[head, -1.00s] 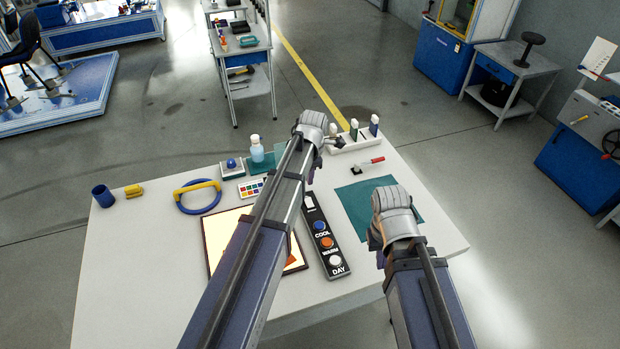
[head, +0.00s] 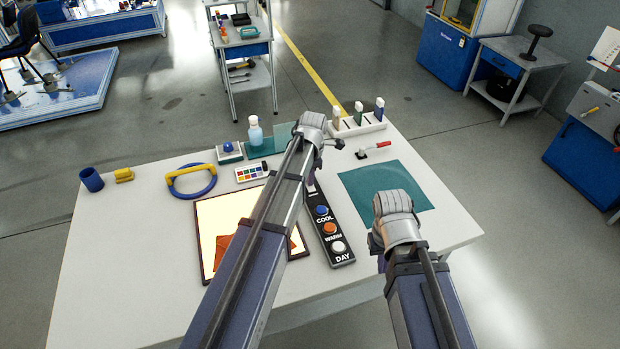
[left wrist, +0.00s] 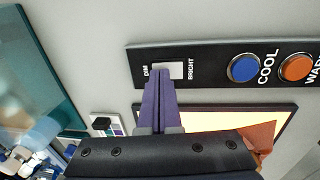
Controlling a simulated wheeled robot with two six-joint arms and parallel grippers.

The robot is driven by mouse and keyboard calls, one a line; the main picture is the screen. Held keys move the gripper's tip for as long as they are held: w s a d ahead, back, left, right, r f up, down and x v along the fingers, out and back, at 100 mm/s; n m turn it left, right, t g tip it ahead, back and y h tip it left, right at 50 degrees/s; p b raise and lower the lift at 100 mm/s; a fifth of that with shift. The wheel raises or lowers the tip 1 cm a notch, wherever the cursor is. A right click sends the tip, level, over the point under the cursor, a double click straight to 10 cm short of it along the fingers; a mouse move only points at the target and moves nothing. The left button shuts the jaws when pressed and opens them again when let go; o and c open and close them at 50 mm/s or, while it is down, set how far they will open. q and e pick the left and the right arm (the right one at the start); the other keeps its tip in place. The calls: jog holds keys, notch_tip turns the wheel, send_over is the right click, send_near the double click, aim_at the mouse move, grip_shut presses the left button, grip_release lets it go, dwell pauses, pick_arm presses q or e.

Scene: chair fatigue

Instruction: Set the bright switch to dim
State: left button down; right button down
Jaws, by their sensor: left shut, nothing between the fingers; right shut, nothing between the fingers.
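The black control panel (head: 319,225) lies on the table, with blue COOL, orange WARM and white DAY buttons. Its white switch (left wrist: 175,71) sits between the DIM and BRIGHT labels in the left wrist view; the head view hides it behind my left arm. My left gripper (left wrist: 161,74) is shut and empty, its purple fingertips over the DIM side of the switch. I cannot tell whether they touch it. In the head view the left gripper (head: 311,180) is at the panel's far end. My right gripper (head: 378,246) is shut and empty, right of the panel, its fingers mostly hidden.
A lit panel (head: 211,215) with an orange shape lies left of the control panel, partly behind my left arm. A teal mat (head: 360,187) lies at right.

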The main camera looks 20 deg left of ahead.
pick_arm(q)
jog(key=shift+w+f+b, duration=0.1)
jog(key=shift+f+b, duration=0.35)
jog(key=shift+b, duration=0.1)
jog(key=shift+w+r+g, duration=0.1)
jog(key=shift+r+g, duration=0.1)
jog(key=shift+g, duration=0.1)
jog(key=shift+a+h, duration=0.15)
jog(key=shift+h, duration=0.15)
jog(key=shift+s+f, duration=0.15)
jog(key=shift+s, duration=0.1)
